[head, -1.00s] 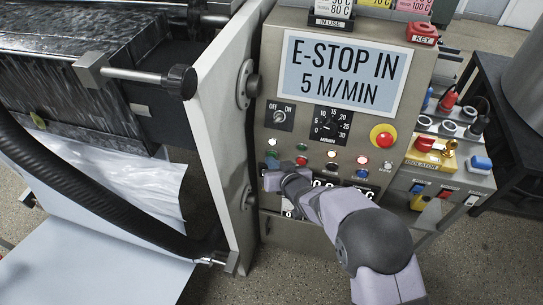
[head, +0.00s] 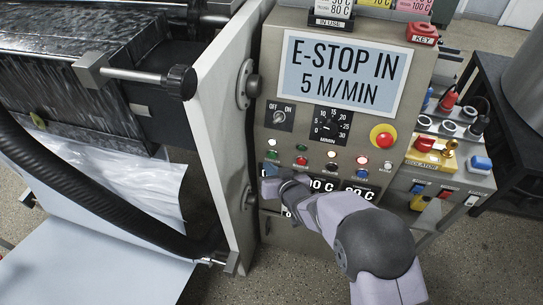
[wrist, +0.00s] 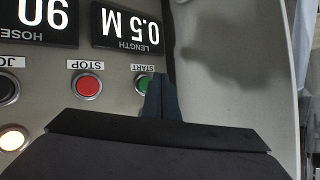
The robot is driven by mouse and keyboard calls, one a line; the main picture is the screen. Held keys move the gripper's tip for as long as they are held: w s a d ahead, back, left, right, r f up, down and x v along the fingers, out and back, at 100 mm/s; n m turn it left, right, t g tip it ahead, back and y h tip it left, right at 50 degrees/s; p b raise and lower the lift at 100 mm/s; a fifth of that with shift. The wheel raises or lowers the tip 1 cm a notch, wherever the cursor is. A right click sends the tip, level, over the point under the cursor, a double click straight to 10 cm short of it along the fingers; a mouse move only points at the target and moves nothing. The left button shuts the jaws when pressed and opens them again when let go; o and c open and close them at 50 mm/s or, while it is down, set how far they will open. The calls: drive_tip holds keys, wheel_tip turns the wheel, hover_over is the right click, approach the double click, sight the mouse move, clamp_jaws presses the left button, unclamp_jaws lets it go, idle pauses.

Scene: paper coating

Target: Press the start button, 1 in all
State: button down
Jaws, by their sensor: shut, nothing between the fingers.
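The start button (wrist: 144,82) is green and labelled START. It shows in the wrist view, which sees the panel upside down, and its right edge is partly hidden by my fingertips. In the head view the start button (head: 271,155) sits at the left end of the lower button row. My gripper (head: 268,174) is shut and empty, just below that button in the head view. In the wrist view my gripper (wrist: 160,84) overlaps the button's edge; I cannot tell whether it touches. The red stop button (wrist: 88,86) is beside it, clear of my fingers.
The control panel (head: 285,95) also carries a large screen (head: 340,75), an off/on switch (head: 279,118), a speed dial (head: 331,124) and a red emergency stop (head: 383,136). A white machine side plate (head: 215,125) stands close on the left.

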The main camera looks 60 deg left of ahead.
drive_tip(key=shift+s+d, duration=1.55)
drive_tip(key=w+d+r+m+t+h, duration=0.1)
drive_tip(key=w+d+m+t+h, duration=0.1)
drive_tip(key=w+d, duration=0.5)
drive_tip(key=w+d+r+m+t+h, duration=0.1)
drive_tip(key=w+d+r+h, duration=0.1)
drive_tip(key=w+d, duration=0.5)
drive_tip(key=w+d+r+m+h, duration=0.1)
drive_tip(key=w+d, duration=0.2)
drive_tip(key=d, duration=0.3)
drive_tip(key=w+d+m+h+p, duration=0.1)
drive_tip(key=w+d+m+h, duration=0.1)
drive_tip(key=w+d, duration=0.35)
drive_tip(key=w+d+r+m+h, duration=0.1)
drive_tip(key=w+d, duration=0.1)
drive_tip(key=d, duration=0.6)
drive_tip(key=s+d+r+m+g+h, duration=0.1)
drive_tip(key=s+d+m+h, duration=0.1)
drive_tip(key=d, duration=0.6)
drive_tip(key=s+d+r+m+h, duration=0.1)
drive_tip(key=s+d, duration=0.1)
drive_tip(key=d, duration=0.6)
drive_tip(key=s+d+r+m+g+h, duration=0.1)
drive_tip(key=s+d+r+m+g, duration=0.1)
drive_tip(key=s+d, duration=0.9)
drive_tip(key=shift+s+d+m+g+p, duration=0.45)
drive_tip(key=shift+d+m+g, duration=0.25)
drive_tip(key=shift+m, duration=0.2)
